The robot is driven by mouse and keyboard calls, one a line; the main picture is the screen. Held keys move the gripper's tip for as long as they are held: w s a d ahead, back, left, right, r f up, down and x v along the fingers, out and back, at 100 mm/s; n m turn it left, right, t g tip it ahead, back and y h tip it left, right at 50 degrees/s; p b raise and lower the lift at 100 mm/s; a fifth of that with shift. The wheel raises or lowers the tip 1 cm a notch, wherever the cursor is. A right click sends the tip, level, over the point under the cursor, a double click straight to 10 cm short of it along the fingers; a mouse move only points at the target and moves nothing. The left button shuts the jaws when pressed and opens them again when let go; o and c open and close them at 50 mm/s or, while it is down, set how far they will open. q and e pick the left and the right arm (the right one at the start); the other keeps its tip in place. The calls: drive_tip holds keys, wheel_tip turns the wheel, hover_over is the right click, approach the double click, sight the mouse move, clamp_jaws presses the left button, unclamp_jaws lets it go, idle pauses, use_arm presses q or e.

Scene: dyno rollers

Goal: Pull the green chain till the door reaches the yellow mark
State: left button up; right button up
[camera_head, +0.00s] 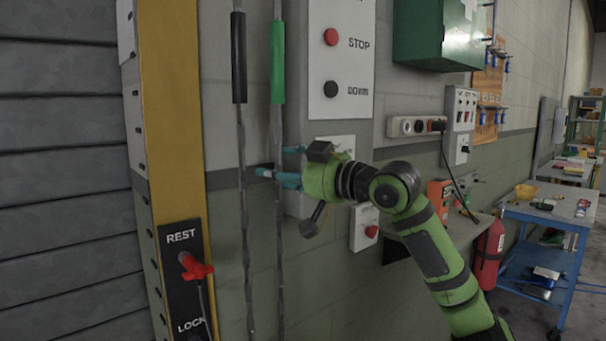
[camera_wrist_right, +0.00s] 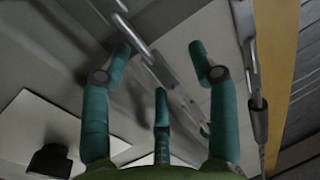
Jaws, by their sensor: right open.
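The green chain hangs straight down the wall, with a green sleeve (camera_head: 278,62) on its upper part and bare links below (camera_head: 279,240). My right gripper (camera_head: 276,165) is at the chain below the sleeve, its teal fingers spread. In the right wrist view the open fingers (camera_wrist_right: 162,65) have chain links (camera_wrist_right: 150,45) running between them; I cannot tell whether they touch. The grey slatted door (camera_head: 65,150) fills the left side. I cannot make out a separate yellow mark on the yellow post (camera_head: 172,110). My left gripper is not in view.
A black-sleeved chain (camera_head: 239,58) hangs close left of the green one; its links also show in the right wrist view (camera_wrist_right: 245,50). A red hook (camera_head: 195,266) sits on the REST/LOCK plate. A STOP/DOWN panel (camera_head: 341,60) is right of the chains. A blue cart (camera_head: 550,215) stands right.

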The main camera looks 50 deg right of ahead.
drive_tip(key=s+d, duration=0.1)
drive_tip(key=s, duration=1)
drive_tip(key=shift+s+d, duration=0.15)
drive_tip(key=shift+s, duration=0.05)
